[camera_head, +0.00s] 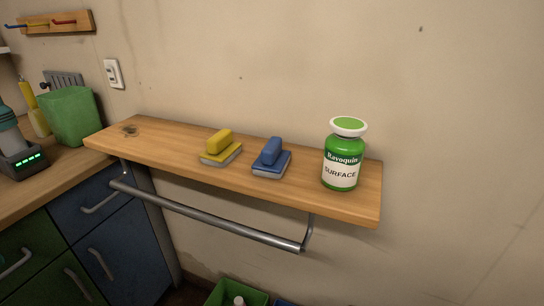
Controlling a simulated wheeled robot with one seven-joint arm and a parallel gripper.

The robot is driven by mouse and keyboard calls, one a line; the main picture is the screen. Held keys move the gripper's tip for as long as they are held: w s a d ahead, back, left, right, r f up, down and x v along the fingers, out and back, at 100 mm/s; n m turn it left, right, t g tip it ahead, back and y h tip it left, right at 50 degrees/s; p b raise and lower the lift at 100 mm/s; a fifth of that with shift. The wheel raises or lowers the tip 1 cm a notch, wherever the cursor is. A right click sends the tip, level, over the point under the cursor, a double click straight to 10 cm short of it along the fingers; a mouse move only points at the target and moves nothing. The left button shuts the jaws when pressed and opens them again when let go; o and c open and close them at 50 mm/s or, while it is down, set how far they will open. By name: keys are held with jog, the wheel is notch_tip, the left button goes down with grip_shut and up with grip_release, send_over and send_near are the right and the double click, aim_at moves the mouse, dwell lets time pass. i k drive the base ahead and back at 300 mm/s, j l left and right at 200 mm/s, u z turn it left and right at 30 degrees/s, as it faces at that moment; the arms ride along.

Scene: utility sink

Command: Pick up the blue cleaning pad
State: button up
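The blue cleaning pad (271,162) lies on the wooden wall shelf (175,143), right of the shelf's middle. It has a blue block handle on top and a grey lower layer. A similar yellow pad (220,149) lies to its left, a small gap away. My gripper is not in view.
A green-and-white bottle labelled Ravoquin Surface (342,158) stands right of the blue pad. A metal rail (215,221) runs below the shelf's front edge. A counter with a green container (70,117) is at left. A green bin (228,292) sits below. The shelf's left part is mostly clear.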

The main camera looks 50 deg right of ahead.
aim_at(273, 161)
jog(key=z, duration=1.85)
